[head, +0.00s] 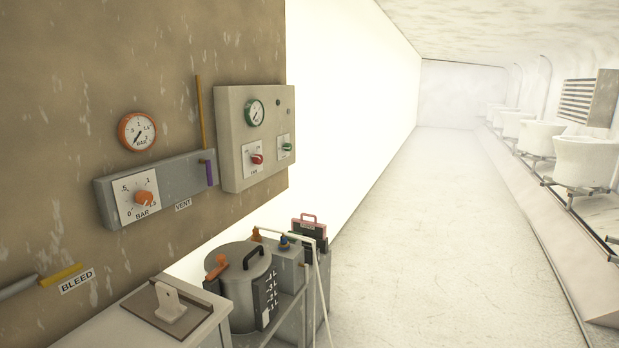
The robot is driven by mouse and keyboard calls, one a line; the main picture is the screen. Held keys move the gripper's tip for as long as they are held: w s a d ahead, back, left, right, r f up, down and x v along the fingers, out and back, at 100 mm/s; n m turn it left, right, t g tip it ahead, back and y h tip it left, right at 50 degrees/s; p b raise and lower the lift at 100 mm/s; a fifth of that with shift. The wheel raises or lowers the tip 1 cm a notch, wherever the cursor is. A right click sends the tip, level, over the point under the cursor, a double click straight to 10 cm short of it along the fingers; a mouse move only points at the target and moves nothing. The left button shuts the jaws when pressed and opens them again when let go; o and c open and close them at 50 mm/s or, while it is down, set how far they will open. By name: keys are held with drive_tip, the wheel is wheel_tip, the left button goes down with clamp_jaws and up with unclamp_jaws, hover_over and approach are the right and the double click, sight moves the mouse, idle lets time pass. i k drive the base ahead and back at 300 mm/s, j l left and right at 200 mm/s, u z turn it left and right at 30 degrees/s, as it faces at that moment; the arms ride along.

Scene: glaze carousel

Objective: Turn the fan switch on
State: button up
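A grey control box (228,155) is mounted on the brown wall. On its face, a red rotary knob (256,159) sits on a white plate at lower left. The small label under it may read FAN, but it is too small to be sure. A green rotary knob (287,147) sits on another white plate to its right; its label is unreadable. I cannot tell the position of either knob. My gripper is not in view.
Left of the box are a grey vent unit (177,179) with an orange knob (145,198), and an orange-rimmed gauge (137,131). Below stand a lidded pot (239,268) and a counter (205,322). Open floor (420,230) lies right; white basins (585,161) line the far right.

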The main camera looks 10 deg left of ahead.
sight(257, 160)
drive_tip(key=i+u, duration=0.1)
drive_tip(key=i, duration=0.5)
drive_tip(key=i+l, duration=0.1)
drive_tip(key=i, duration=0.5)
drive_tip(key=i+l+u, duration=0.15)
drive_tip(key=i, duration=0.5)
